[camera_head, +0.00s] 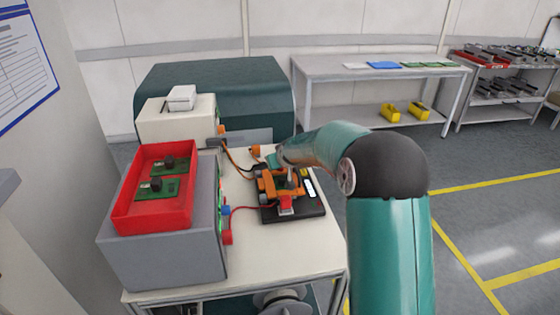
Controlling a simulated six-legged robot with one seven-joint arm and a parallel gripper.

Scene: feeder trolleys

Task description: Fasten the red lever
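A black device (310,209) with orange clamp parts (267,187) sits on the white trolley top. A small red piece (286,203), which looks like the red lever, is at the near side of the orange parts. My arm reaches in from the right, and my gripper (287,184) is over the orange parts, just behind the red piece. The gripper's fingers are small and hard to make out. I cannot tell if they touch anything or whether they are open.
A red tray (122,216) with green circuit boards (160,188) rests on a grey box (165,262) at left. Orange and red cables run beside the device. A white machine (176,126) stands behind. A bench (330,68) and open floor lie to the right.

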